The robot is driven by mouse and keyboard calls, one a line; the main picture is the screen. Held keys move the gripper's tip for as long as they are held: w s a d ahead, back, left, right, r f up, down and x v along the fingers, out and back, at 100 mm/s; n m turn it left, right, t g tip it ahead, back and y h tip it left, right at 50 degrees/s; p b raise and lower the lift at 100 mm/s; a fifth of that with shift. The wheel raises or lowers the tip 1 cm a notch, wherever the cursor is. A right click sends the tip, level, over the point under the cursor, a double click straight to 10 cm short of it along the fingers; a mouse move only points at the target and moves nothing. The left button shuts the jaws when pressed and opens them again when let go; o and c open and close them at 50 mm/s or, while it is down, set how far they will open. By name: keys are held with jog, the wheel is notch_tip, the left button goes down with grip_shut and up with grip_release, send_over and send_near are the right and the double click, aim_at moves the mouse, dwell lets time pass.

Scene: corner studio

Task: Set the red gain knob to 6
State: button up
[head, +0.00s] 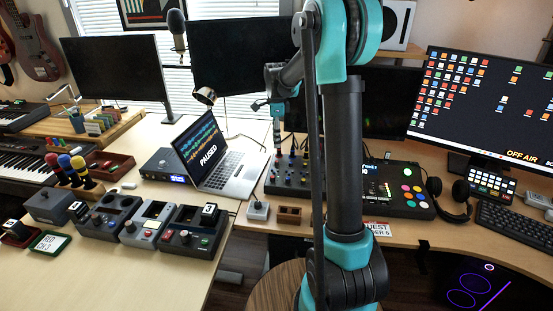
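A dark panel with several upright knobs (289,187) stands on the desk behind and left of my arm. Its knobs look red, blue and dark; a small reddish knob (293,151) shows near its back. I cannot read any scale or which knob is the gain knob. My gripper (277,143) points down at the panel's back left, close above or at a knob. It is too small to tell whether its fingers are open or shut, or touch anything. My arm hides part of the desk right of the panel.
A laptop (239,178) reading PAUSED stands left of the panel. A controller with coloured pads (408,205) is to the right. A card ending in "6" (379,229) is at the desk's front edge. Several small units, one with a red knob (184,234), stand on the left table.

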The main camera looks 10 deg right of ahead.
aim_at(277, 163)
jog(key=f, duration=0.9)
jog(key=shift+s, duration=0.3)
grip_shut()
